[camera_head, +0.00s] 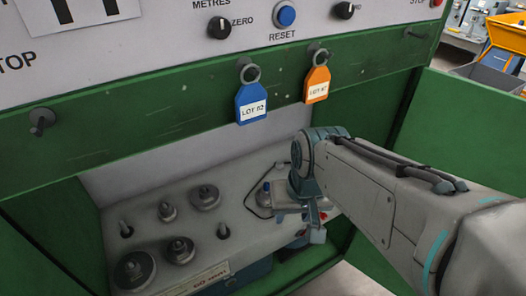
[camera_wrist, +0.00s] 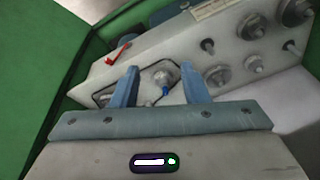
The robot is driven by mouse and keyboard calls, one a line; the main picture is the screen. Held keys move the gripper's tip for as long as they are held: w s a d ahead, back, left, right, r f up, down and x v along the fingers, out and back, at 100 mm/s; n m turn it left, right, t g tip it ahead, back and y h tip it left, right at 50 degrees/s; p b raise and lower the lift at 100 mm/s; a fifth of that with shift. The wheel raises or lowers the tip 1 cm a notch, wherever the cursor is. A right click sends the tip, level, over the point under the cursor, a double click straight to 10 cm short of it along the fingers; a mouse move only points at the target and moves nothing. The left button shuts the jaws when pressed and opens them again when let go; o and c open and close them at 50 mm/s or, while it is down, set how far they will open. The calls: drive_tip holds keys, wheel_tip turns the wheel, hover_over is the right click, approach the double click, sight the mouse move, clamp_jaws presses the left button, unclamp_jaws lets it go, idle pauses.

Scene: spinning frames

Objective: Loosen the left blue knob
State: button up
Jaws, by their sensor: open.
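A small blue knob (camera_wrist: 166,91) on a silver fitting shows between my fingers in the wrist view, inside a dark outlined panel. In the head view a small blue part (camera_head: 266,186) shows on the shelf, just left of my gripper (camera_head: 310,210); I cannot tell if it is the same knob. My gripper (camera_wrist: 160,70) is open, its two blue-grey fingers apart with nothing held. The fingers appear to be on either side of the knob, above it; contact cannot be told. A second blue knob is not clear; my arm hides part of the panel in the head view.
Several grey round weights (camera_head: 204,197) and pegs stand on the pale shelf (camera_head: 150,225), left of my gripper. A red lever (camera_wrist: 118,54) lies near the panel. Green cabinet walls (camera_head: 466,135) flank the recess. A blue tag (camera_head: 251,103) and an orange tag (camera_head: 317,85) hang above.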

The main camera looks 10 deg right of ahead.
drive_tip(key=a+f+m+y+b, duration=0.5)
drive_tip(key=f+m+b, duration=0.2)
drive_tip(key=f+b, duration=0.35)
drive_tip(key=m+t+y+b, duration=0.3)
drive_tip(key=m+t+b, duration=1)
drive_tip(key=m+b, duration=0.85)
approach(266, 186)
drive_tip(key=shift+m, duration=0.55)
drive_tip(key=x, duration=0.4)
drive_tip(key=b+x, duration=0.1)
drive_tip(key=x, duration=0.3)
drive_tip(key=f+x, duration=0.1)
drive_tip(key=x, duration=0.3)
drive_tip(key=shift+w+d+b, duration=0.25)
drive_tip(key=shift+b, duration=0.1)
clamp_jaws()
